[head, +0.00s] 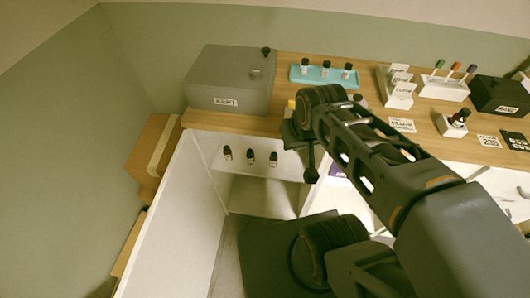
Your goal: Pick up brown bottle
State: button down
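Three small dark bottles with black caps and pale labels stand upright in a row on the white shelf: the left one (228,153), the middle one (251,156) and the right one (273,159). A dark brown bottle (459,118) also stands in a white holder on the counter at the right. I cannot tell which one the task means. My gripper (311,168) shows only as a thin dark part hanging below the far end of my arm, right of the shelf row and apart from it. Its fingers are not clear enough to tell open from shut.
A grey box (230,82) stands at the left of the wooden counter. A teal tray (298,77) holds three small bottles. White display stands (396,97) and a black box (500,96) are at the right. Cardboard boxes (152,147) stand left of the white cabinet (180,225).

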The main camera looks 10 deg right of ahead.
aim_at(273, 159)
jog(key=u, duration=1.85)
jog(key=k, duration=0.6)
jog(key=z, duration=0.05)
